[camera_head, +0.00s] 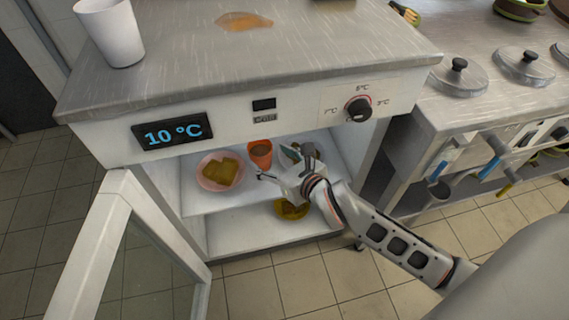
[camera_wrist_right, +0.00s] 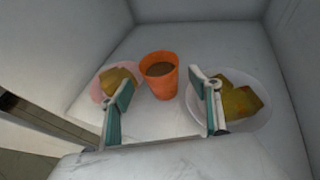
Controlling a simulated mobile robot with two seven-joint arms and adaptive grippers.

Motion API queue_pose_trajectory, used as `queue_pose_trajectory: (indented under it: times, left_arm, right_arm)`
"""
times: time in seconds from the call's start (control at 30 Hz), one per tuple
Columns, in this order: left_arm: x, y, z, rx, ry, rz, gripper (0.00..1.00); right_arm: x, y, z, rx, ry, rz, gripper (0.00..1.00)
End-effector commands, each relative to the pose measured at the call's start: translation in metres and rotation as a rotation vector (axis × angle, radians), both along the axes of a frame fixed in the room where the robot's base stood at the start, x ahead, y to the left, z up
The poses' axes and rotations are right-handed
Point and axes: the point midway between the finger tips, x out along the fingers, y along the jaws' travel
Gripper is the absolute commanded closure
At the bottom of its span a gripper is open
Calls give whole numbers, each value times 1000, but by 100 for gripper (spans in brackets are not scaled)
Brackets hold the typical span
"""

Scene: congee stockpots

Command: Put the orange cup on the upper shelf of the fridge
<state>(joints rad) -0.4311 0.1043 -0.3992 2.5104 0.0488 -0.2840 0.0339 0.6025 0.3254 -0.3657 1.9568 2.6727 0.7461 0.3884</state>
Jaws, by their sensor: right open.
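The orange cup (camera_head: 260,153) stands upright on the upper shelf (camera_head: 235,200) of the open fridge (camera_head: 375,80). In the wrist view the cup (camera_wrist_right: 159,82) holds something brown and stands between two plates of food. My right gripper (camera_head: 276,166) reaches into the fridge from the right, at the upper shelf. It is open, and in the wrist view its two fingers (camera_wrist_right: 163,107) are spread in front of the cup, one to each side, with nothing held between them. My left gripper is not in view.
A pink plate (camera_head: 203,183) with yellow-brown food is left of the cup. A whitish plate (camera_wrist_right: 262,112) with similar food is on its right. A yellow dish (camera_head: 283,213) is on the lower shelf. The fridge door (camera_head: 110,215) stands open at left. A white cup (camera_head: 112,35) stands on top.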

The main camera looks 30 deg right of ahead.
Motion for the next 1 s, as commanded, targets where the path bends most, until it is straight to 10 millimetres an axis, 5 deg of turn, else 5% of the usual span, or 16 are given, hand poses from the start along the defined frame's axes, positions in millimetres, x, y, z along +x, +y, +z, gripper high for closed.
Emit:
queue_pose_trajectory:
  times: [0.23, 0.57, 0.77, 1.0]
  left_arm:
    - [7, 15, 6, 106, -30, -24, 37]
    - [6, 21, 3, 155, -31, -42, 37]
    - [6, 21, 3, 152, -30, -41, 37]
    - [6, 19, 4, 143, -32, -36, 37]
  right_arm:
    - [-38, -5, 19, -1, -3, 0, 38]
    - [-61, -7, 30, -84, -53, 14, 38]
    - [-93, 0, 69, -457, -269, 91, 38]
    - [-152, 37, 118, -1041, -524, 249, 38]
